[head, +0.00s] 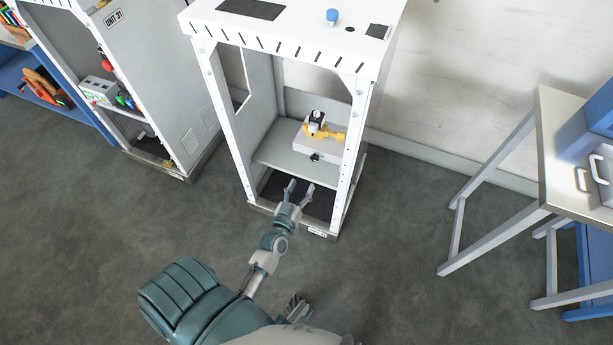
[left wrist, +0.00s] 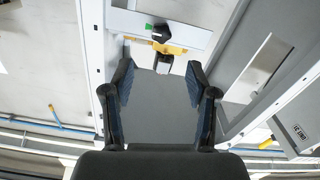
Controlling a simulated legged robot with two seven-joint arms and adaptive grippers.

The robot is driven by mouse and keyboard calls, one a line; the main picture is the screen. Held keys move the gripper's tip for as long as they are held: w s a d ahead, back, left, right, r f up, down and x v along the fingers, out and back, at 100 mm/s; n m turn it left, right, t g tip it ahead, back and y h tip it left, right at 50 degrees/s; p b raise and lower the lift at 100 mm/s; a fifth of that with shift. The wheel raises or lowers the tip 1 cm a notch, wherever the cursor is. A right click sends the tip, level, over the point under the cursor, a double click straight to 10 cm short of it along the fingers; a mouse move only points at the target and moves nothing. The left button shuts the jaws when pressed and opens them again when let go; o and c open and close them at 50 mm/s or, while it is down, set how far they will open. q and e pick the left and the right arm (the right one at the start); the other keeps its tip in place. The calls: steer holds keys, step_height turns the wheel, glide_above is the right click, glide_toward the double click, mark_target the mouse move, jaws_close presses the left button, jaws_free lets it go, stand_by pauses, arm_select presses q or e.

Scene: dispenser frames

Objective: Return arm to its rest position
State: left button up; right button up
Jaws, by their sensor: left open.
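My left arm reaches forward from the bottom of the head view. My left gripper (head: 299,192) is open and empty, its fingers apart, at the lower front opening of the white dispenser frame (head: 222,95). In the left wrist view the open fingers of my left gripper (left wrist: 158,85) frame a plain grey surface. A yellow fitting with a black and white part (head: 319,127) sits on a white box on the frame's inner shelf, above and beyond the gripper. The yellow fitting also shows in the left wrist view (left wrist: 170,48), past the fingertips.
A second white frame (head: 185,90) marked UNIT 31 stands at the left, beside a blue shelf (head: 62,107). A pale table (head: 565,150) stands at the right. A blue knob (head: 332,16) is on the dispenser frame's top. The dark floor between is clear.

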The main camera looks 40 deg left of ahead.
arm_select(q)
steer(key=shift+s, duration=0.5)
arm_select(e)
steer(key=shift+a, duration=0.1)
arm_select(q)
steer(key=s+d+f+m+g+h+p, duration=0.3)
steer(key=s+d+f+g, duration=0.15)
steer(key=f, duration=0.35)
steer(key=s+d+f+m+g+h+p, duration=0.2)
steer(key=s+d+f+g+h, duration=0.1)
steer(key=s+d+f, duration=0.4)
steer(key=s+f+m+g+p, duration=0.1)
steer(key=s+f+g, duration=0.3)
steer(key=s, duration=0.4)
steer(key=s+f+m+g+y+p, duration=0.1)
steer(key=s+f+g+p, duration=0.1)
steer(key=s+f+g, duration=0.2)
steer(key=s+f, duration=0.2)
steer(key=s, duration=0.2)
steer(key=shift+s+f+p, duration=0.3)
steer(key=shift+s, duration=0.1)
arm_select(e)
steer(key=s+f+g, duration=0.1)
steer(key=s+f, duration=0.2)
steer(key=f, duration=0.7)
steer(key=s+d+f+g, duration=0.1)
steer(key=s+f, duration=0.2)
steer(key=f, duration=0.7)
arm_select(q)
steer(key=shift+a, duration=0.1)
